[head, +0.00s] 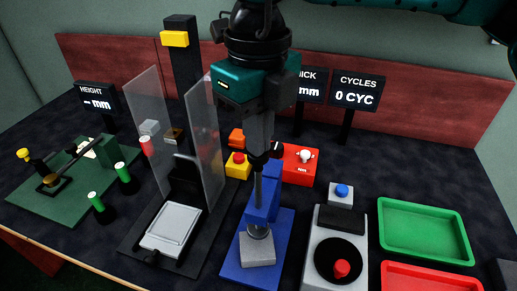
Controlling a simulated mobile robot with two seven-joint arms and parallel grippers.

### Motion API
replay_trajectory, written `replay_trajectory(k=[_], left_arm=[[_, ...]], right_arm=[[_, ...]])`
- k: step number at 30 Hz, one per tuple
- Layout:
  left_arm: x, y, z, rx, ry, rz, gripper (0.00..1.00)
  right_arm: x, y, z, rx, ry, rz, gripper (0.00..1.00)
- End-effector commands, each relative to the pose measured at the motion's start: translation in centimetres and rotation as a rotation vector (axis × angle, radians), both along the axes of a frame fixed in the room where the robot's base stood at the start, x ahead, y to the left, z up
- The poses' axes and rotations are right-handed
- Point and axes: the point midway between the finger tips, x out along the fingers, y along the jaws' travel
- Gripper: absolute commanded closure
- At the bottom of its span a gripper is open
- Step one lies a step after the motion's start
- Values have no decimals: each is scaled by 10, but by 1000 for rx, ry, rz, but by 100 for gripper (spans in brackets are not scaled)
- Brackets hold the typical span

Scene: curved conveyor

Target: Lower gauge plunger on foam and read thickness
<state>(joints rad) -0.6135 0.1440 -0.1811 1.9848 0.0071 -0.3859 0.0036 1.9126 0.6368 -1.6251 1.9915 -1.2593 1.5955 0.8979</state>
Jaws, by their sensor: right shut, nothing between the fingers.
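The gauge stand (262,204) is blue and stands in the middle of the bench. A grey foam block (257,252) lies on its base. The silver plunger foot (258,232) is at the foam's top and looks to touch it, though a small gap cannot be ruled out. My right gripper (260,160) points down over the gauge, shut and empty, hiding the gauge's upper part. Whether its fingertips touch the gauge cannot be told. The thickness display (312,88) is partly hidden behind my gripper; only "ICK" and "mm" show. My left gripper is not in view.
A press with clear side panels (205,130) stands close left. A green fixture board (70,200) is further left. Right are a tester with a red knob (341,269), a green tray (425,230) and a red tray (425,280). The cycles display (357,92) reads "0 CYC".

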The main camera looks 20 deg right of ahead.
Motion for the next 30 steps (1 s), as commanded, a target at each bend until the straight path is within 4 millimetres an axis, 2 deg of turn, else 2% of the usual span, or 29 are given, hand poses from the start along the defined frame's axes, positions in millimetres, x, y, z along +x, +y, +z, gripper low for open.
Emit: replay_trajectory(k=[30], left_arm=[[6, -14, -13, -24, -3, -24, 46]], right_arm=[[0, 0, -33, 0, 1, -1, 100]])
